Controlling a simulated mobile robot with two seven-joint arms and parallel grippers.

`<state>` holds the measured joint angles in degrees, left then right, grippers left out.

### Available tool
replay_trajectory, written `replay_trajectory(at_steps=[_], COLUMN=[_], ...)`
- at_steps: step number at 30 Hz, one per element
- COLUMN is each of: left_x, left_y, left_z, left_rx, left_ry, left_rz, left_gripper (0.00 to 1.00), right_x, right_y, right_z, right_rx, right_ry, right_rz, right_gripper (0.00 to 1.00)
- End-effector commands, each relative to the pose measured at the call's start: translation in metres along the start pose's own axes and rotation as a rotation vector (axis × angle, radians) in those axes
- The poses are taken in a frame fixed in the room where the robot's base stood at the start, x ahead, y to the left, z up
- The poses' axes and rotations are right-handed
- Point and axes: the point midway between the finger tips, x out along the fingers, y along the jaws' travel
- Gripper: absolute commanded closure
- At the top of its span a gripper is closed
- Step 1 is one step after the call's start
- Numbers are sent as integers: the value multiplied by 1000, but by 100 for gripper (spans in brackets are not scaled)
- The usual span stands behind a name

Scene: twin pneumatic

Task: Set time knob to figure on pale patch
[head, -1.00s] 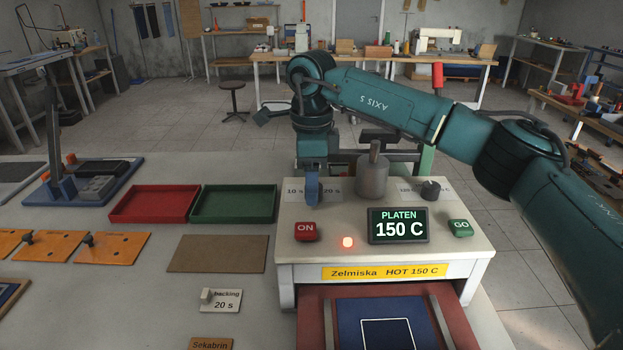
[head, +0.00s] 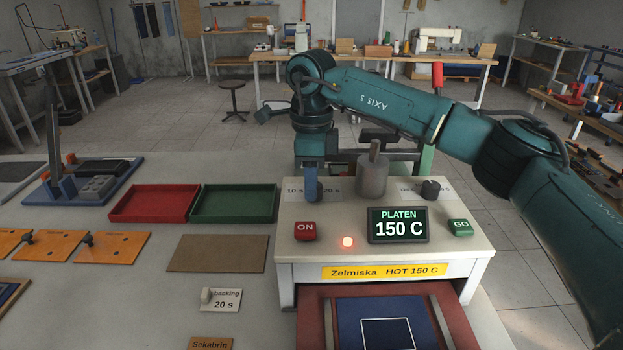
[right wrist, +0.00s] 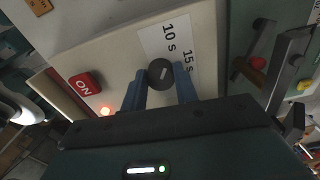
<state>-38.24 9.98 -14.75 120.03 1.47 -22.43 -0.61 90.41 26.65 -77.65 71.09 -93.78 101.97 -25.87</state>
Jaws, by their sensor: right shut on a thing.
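The time knob (right wrist: 160,73) is a dark round knob with a pale pointer mark, seen in the right wrist view. My right gripper (right wrist: 162,88) has its blue fingers on either side of the knob and is shut on it. The label beside the knob (right wrist: 175,29) reads 10 s and 15 s; 10 s and 20 s show in the head view. There my right gripper (head: 312,190) hides the knob. My left gripper is out of view.
The press (head: 300,248) carries a red ON button (head: 305,231), a lit lamp, a display (head: 398,226) reading PLATEN 150 C, a green GO button (head: 460,228) and a second dark knob (head: 430,190). A grey metal cylinder (head: 372,176) stands close right of my gripper.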

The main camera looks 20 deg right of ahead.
Motion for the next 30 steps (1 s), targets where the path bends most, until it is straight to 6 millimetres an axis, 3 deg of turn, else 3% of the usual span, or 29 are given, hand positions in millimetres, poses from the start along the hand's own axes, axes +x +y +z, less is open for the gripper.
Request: replay_trajectory(at_steps=[30], left_x=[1], left_y=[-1], left_z=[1], left_rx=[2], left_ry=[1], left_rz=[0], left_gripper=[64], right_x=[0], right_y=[-3], right_z=[-1], right_rx=[903], right_ry=[0], right_rz=[0], right_gripper=[93])
